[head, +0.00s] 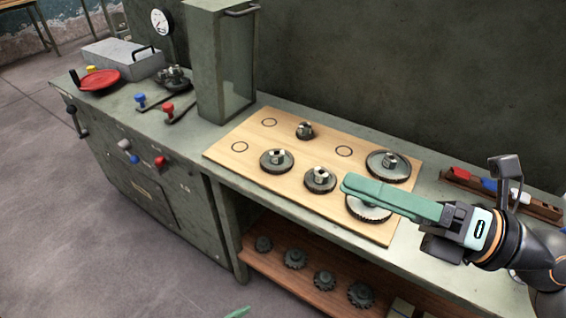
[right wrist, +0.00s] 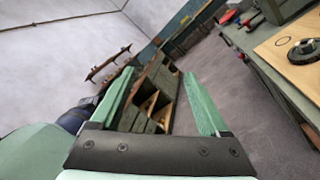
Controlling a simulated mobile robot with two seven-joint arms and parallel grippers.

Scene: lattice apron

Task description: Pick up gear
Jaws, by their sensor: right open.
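Several dark metal gears of different sizes sit on a light wooden board (head: 228,150) on the bench: a small one (head: 304,130), a medium one (head: 277,161), another medium one (head: 320,181), a large one at the right (head: 388,166) and a large one at the front (head: 368,210). My right gripper (head: 348,187) reaches in from the right above the front large gear and partly hides it. Its green fingers are apart and empty in the right wrist view (right wrist: 158,73). Only a green tip of what seems my left gripper (head: 238,312) shows at the bottom edge.
Several toothed gears (head: 295,258) lie on a lower wooden shelf (head: 258,270). A tall green-grey box (head: 218,70) stands behind the board's left side. A wooden tray (head: 545,208) with coloured items lies at the right. Empty circle marks (head: 240,147) show on the board.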

